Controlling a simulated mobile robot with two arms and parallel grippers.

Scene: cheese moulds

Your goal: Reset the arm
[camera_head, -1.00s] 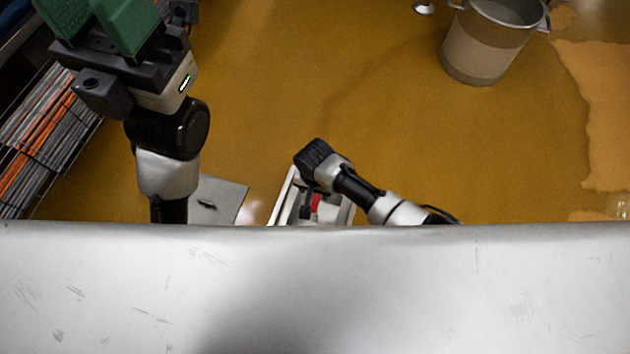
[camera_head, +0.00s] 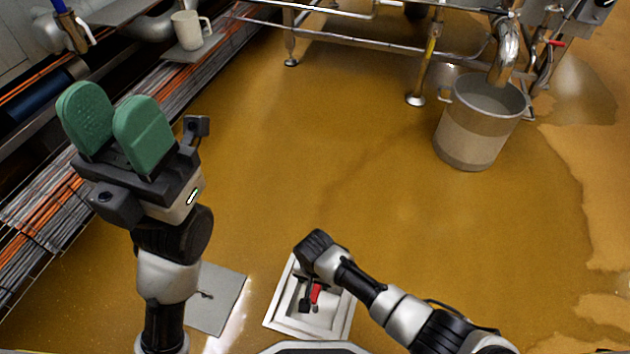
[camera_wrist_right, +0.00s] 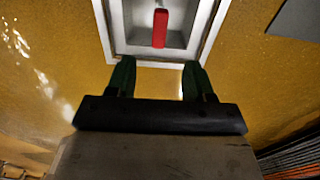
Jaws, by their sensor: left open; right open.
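My left gripper (camera_head: 117,132) is raised at the left of the head view. Its two green fingers are apart with nothing between them. My right arm (camera_head: 375,290) reaches in from the lower right of the head view, and its gripper is mostly hidden there. In the right wrist view, the right gripper (camera_wrist_right: 158,78) has its two green fingers apart and empty. Beyond them is a white square frame (camera_wrist_right: 203,50) in the floor with a red piece (camera_wrist_right: 160,28) inside. The frame (camera_head: 277,318) also shows in the head view, below the right arm's end.
A grey bucket (camera_head: 476,135) stands on the wet brown floor under a pipe, at the right. A metal frame on legs (camera_head: 370,42) is at the back. A beige mug (camera_head: 188,30) and cable trays (camera_head: 60,205) are at the left. The middle floor is clear.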

